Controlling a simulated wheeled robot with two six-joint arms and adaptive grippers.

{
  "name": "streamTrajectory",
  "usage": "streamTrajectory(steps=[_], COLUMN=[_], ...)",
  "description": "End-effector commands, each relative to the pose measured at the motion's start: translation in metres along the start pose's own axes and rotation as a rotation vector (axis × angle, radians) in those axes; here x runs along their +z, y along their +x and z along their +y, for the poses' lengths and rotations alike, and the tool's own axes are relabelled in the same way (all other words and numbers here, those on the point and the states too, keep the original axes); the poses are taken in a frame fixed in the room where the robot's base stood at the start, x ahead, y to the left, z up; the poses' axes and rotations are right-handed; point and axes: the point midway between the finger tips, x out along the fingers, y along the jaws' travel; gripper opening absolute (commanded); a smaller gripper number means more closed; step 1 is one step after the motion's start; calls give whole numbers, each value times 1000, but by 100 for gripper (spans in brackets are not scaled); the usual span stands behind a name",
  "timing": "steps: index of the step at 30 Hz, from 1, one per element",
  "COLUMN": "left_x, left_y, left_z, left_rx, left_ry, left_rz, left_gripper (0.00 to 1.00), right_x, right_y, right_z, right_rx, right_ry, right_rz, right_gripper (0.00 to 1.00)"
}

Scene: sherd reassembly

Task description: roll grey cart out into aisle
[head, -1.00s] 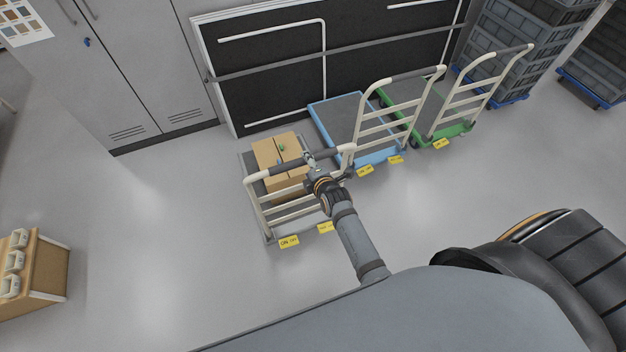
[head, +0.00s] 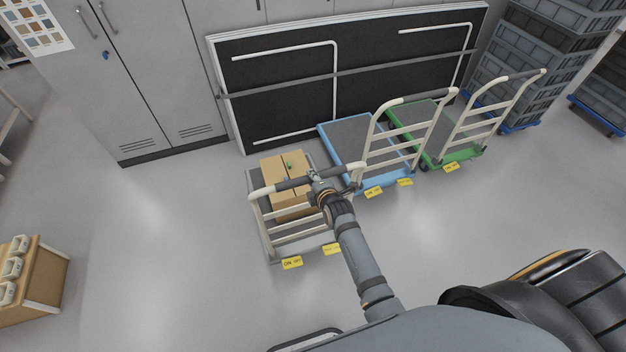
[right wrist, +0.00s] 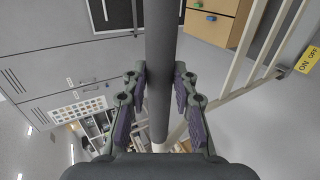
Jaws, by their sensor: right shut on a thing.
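The grey cart (head: 296,236) stands left of the blue cart, with a pale tube frame and a dark-sleeved push handle (head: 293,184) on the side toward me. My right gripper (head: 318,183) is at the handle's right part, shut around the dark sleeve. In the right wrist view the handle bar (right wrist: 164,50) runs between the fingers (right wrist: 160,85). The gripper and arm hide part of the cart's right side. My left gripper is not in view.
The blue cart (head: 345,135) stands close on the right, then the green cart (head: 460,154). Black panels (head: 290,95) and grey cabinets (head: 165,75) line the back. A wooden bench (head: 45,285) is at left. The floor (head: 170,230) between bench and cart is clear.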

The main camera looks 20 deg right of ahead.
Motion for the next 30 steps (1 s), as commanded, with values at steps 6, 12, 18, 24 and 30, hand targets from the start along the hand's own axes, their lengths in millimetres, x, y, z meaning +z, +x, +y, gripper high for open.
streamTrajectory(steps=[6, 12, 18, 24, 30], left_x=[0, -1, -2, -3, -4], left_y=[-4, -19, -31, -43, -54], left_z=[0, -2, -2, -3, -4], left_rx=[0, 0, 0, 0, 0], left_ry=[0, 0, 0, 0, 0], left_rz=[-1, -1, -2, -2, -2], left_gripper=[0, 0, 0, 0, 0], right_x=[0, 0, 0, 0, 0], right_y=[-4, -21, -36, -52, -68], right_z=[0, -8, -18, -25, -34], right_rx=[0, -4, -4, -1, -2], right_ry=[0, -1, 0, -1, 0], right_rz=[0, 0, 0, 0, 0], right_gripper=[0, 0, 0, 0, 0])
